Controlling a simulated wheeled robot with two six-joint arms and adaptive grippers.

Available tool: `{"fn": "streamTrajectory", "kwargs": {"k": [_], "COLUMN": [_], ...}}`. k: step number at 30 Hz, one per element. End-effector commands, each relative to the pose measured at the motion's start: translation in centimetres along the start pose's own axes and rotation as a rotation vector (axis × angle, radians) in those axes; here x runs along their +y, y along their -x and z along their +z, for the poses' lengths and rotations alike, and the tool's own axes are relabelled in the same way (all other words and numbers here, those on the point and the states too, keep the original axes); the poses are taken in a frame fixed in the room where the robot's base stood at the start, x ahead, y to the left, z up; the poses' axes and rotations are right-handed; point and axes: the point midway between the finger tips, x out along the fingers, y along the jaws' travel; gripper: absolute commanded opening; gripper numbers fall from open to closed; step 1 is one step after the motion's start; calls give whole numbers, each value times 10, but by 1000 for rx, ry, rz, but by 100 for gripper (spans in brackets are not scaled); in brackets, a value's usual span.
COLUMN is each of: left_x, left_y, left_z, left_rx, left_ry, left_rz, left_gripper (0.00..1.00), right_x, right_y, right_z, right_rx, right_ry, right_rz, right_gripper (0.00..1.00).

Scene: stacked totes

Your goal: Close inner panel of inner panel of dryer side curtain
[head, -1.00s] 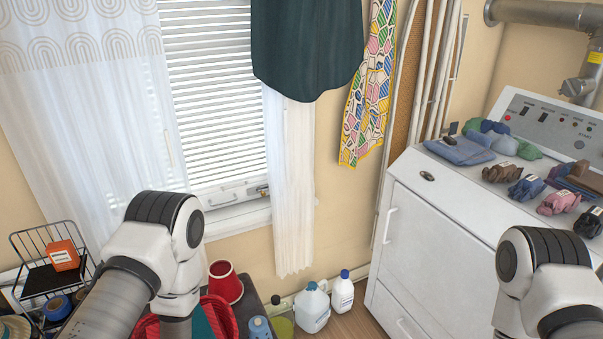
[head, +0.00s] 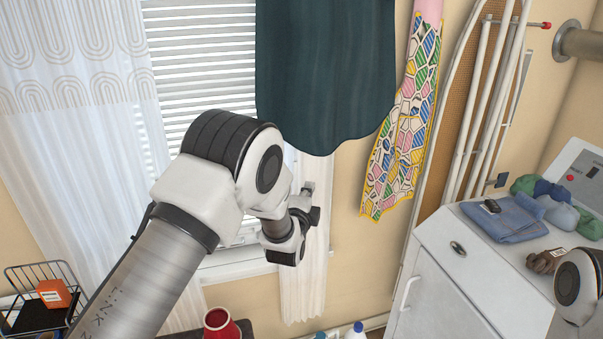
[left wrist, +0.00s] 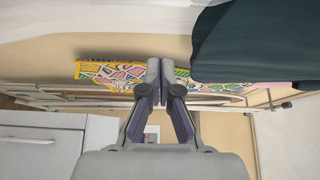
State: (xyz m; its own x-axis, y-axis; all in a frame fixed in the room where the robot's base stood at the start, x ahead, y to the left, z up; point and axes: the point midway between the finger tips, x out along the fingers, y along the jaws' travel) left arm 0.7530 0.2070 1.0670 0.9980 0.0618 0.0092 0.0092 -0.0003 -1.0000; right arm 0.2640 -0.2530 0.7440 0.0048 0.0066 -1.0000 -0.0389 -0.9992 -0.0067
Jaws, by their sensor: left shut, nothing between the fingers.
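The dryer-side curtain (head: 303,290) is a narrow white sheer strip hanging at the right side of the window. Its upper part is hidden behind a dark teal cloth (head: 325,75). My left gripper (head: 311,190) is in front of this strip, just below the teal cloth. Whether it touches the strip is unclear. In the left wrist view the gripper (left wrist: 160,82) has its fingertips together with nothing between them. White fabric (left wrist: 90,22) and the teal cloth (left wrist: 250,45) show beyond it there. My right gripper is out of view; only part of that arm shows at the right edge.
A wide patterned white curtain (head: 70,130) hangs at the left. A colourful patterned cloth (head: 402,140) hangs right of the teal cloth. The white dryer (head: 440,300) with folded clothes (head: 505,218) stands at right. A wire rack (head: 35,290) and red container (head: 220,325) are low at left.

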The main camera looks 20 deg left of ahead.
Motion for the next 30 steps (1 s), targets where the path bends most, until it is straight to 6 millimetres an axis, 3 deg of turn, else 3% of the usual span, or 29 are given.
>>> {"fn": "streamTrajectory", "kwargs": {"k": [10, 12, 18, 30], "left_x": [-2, -4, 0, 2], "left_y": [-76, -68, -60, -58], "left_z": [0, 17, 36, 39], "left_rx": [0, -3, -1, 1], "left_ry": [0, 1, 0, 0], "left_rz": [0, 5, 4, 3], "left_gripper": [0, 0, 0, 0], "right_x": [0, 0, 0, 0], "right_y": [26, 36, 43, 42], "right_z": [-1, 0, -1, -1], "right_rx": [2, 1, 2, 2], "right_ry": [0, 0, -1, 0], "right_rz": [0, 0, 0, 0], "right_gripper": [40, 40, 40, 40]}}
